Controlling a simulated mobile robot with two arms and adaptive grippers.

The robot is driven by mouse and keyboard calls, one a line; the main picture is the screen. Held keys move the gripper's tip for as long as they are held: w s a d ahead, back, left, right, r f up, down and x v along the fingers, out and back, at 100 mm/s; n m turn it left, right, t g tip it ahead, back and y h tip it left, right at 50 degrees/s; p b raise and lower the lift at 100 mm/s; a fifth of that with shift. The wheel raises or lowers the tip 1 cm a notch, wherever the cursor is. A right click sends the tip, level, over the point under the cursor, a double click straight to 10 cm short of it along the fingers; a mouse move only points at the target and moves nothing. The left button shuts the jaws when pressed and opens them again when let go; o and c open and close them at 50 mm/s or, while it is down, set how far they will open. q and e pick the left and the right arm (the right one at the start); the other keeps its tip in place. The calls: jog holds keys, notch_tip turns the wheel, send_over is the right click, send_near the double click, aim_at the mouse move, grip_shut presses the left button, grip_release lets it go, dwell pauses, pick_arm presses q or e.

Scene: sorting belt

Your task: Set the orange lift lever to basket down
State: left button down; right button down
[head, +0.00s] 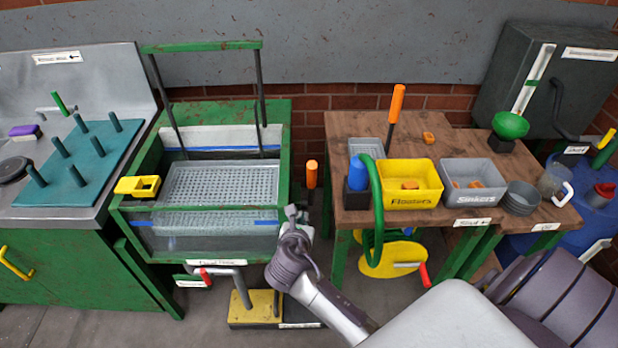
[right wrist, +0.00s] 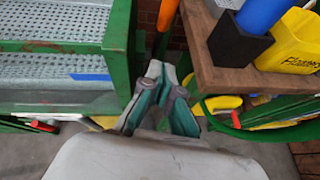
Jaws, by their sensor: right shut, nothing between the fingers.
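An orange lever handle (head: 311,174) stands upright in the gap between the green tank and the wooden table. It also shows at the top of the right wrist view (right wrist: 168,14). The perforated grey basket (head: 220,185) sits low inside the green-framed tank (head: 284,130). My right gripper (head: 292,212) is at the tank's front right corner, below and left of the lever handle in the picture and apart from it. In the wrist view my right gripper (right wrist: 164,72) is shut and empty, its tips below the handle. My left gripper is not in view.
The wooden table (head: 350,215) stands right of the lever with a yellow bin (head: 440,188), a grey bin (head: 490,172) and another orange handle (head: 397,102). A yellow pedal (head: 250,310) is on the floor. The gap around the lever is narrow.

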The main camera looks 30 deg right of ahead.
jog(key=r, duration=0.2)
jog(key=p, duration=0.1)
send_near(311, 180)
jog(key=x, duration=0.5)
jog(key=shift+f, duration=0.6)
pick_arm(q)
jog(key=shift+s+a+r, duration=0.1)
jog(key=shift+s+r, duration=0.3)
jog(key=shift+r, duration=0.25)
pick_arm(e)
jog(key=shift+w+d+r, duration=0.1)
jog(key=shift+w+d, duration=0.25)
jog(key=shift+w, duration=0.05)
